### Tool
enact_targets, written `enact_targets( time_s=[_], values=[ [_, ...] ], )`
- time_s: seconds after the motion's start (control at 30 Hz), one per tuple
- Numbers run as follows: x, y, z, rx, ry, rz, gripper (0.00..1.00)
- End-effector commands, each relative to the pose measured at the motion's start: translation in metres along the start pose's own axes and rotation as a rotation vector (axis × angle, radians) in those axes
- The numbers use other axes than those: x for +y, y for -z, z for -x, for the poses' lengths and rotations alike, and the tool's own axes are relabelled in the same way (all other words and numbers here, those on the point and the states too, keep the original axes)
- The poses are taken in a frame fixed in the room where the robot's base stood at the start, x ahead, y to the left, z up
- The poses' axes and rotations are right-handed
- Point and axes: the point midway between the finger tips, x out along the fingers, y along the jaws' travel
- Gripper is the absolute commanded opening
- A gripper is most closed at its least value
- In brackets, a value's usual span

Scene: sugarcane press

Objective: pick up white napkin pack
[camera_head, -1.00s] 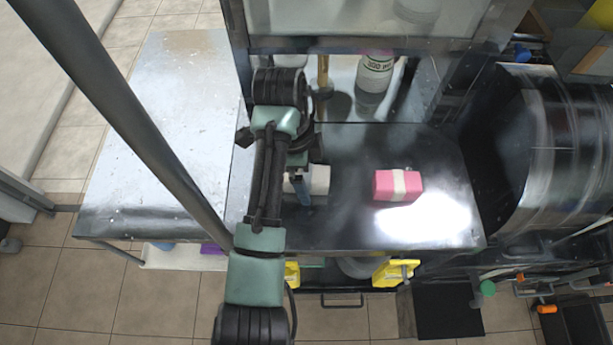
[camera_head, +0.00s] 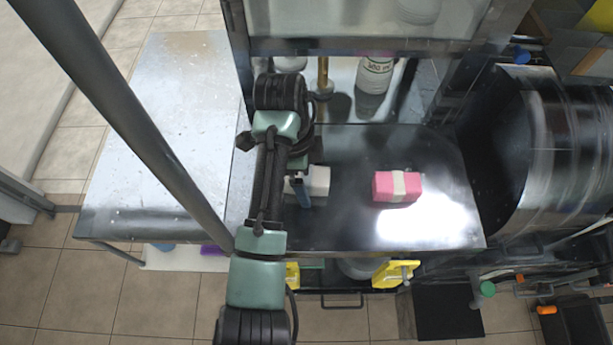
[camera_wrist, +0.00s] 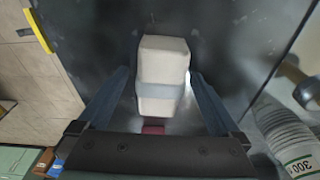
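The white napkin pack (camera_wrist: 163,72) lies on the dark metal counter, with a pale band around its middle. In the wrist view it sits between the two blue fingers of my gripper (camera_wrist: 160,95), with a gap on each side. In the head view the white pack (camera_head: 319,181) shows just right of my gripper (camera_head: 303,190), partly hidden behind it. My gripper is open, with a finger on either side of the pack. I cannot tell whether the fingers touch it.
A pink pack (camera_head: 398,186) with a pale band lies to the right on the dark counter (camera_head: 350,232). A labelled cup stack (camera_head: 375,75) stands behind. A bare metal table (camera_head: 160,130) is at left, and a large metal drum (camera_head: 565,150) at right.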

Motion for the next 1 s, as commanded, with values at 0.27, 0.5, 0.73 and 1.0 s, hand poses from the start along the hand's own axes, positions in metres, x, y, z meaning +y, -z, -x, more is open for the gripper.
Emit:
enact_targets(
  time_s=[0.27, 0.5, 0.73, 1.0],
  values=[
    [0.0, 0.0, 0.0, 0.0, 0.0, 0.0, 0.5],
    [0.0, 0.0, 0.0, 0.0, 0.0, 0.0, 0.06],
    [0.0, 0.0, 0.001, 0.0, 0.001, 0.0, 0.05],
    [-0.001, 0.006, 0.044, -0.002, 0.006, -0.002, 0.05]
  ],
)
